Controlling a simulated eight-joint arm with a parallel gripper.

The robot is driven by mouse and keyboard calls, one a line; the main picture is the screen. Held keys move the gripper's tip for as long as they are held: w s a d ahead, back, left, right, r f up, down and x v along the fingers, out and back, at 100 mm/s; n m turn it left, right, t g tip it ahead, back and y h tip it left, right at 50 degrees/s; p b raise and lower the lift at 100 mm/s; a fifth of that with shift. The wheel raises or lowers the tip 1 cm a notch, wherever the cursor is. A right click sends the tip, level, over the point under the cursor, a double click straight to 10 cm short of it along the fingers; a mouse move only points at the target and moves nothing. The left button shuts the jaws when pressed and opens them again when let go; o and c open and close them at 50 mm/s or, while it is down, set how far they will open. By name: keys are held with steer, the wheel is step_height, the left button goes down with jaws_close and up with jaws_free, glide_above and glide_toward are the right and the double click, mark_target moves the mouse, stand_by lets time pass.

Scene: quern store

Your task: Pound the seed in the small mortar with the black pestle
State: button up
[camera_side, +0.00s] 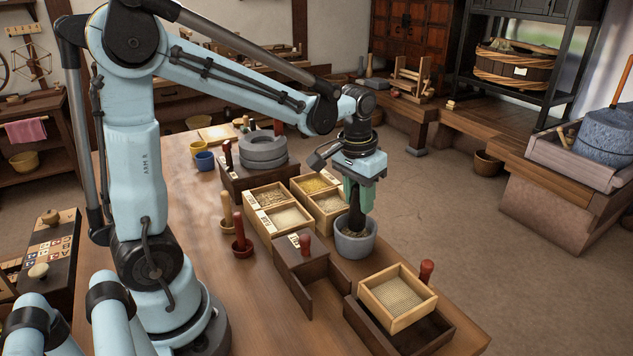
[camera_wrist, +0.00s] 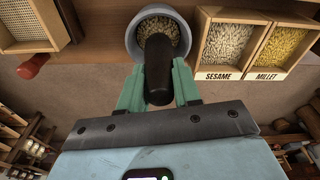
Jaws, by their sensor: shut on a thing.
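My gripper (camera_side: 357,190) is shut on the black pestle (camera_side: 354,222) and holds it roughly upright over the small grey mortar (camera_side: 355,246). In the wrist view, the pestle (camera_wrist: 158,72) sits between the green fingers of my gripper (camera_wrist: 158,88), and its far end reaches into the mortar (camera_wrist: 134,42). Pale seed (camera_wrist: 172,26) lies in the mortar around the pestle. Whether the pestle's tip touches the seed or the mortar's bottom is hidden.
Wooden boxes labelled sesame (camera_wrist: 228,45) and millet (camera_wrist: 282,50) stand beside the mortar. Red-handled pieces and a grey quern (camera_side: 262,150) stand further left.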

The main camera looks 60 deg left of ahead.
mark_target(358, 211)
steer(key=shift+r, duration=0.35)
steer(key=shift+f, duration=2.2)
steer(key=shift+f, duration=0.25)
steer(key=shift+r, duration=0.15)
steer(key=shift+r, duration=2.3)
steer(key=shift+f, duration=2.2)
